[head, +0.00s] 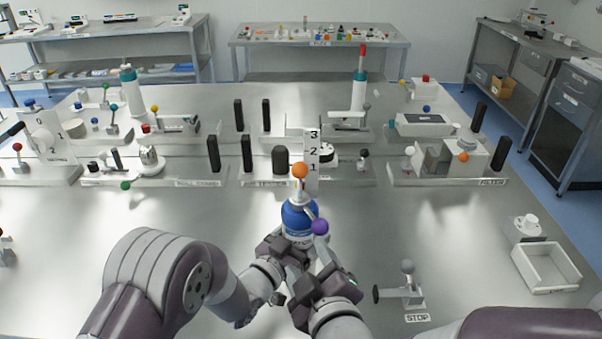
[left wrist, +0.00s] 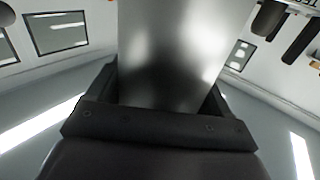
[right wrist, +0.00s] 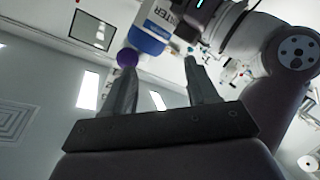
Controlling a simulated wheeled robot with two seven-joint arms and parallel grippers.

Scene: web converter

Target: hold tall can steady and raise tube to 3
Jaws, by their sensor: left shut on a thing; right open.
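A tall can with a blue upper part (head: 298,216) stands upright at the middle front. Its silver side fills the left wrist view (left wrist: 180,50), and part of a lettered label shows in the right wrist view (right wrist: 163,20). A thin stem on its top ends in an orange ball (head: 300,170). A purple ball (head: 320,227) sticks out at its right side. My left gripper (head: 284,249) is shut around the can's body. My right gripper (right wrist: 162,72) is open and empty below the purple ball (right wrist: 127,57). A white upright scale (head: 313,160) marked 3, 2, 1 stands behind the orange ball.
Black posts (head: 246,153) and a dark rounded block (head: 280,160) stand behind the can. A STOP lever (head: 408,285) is to the right of my right gripper. A white tray (head: 547,286) is at the far right.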

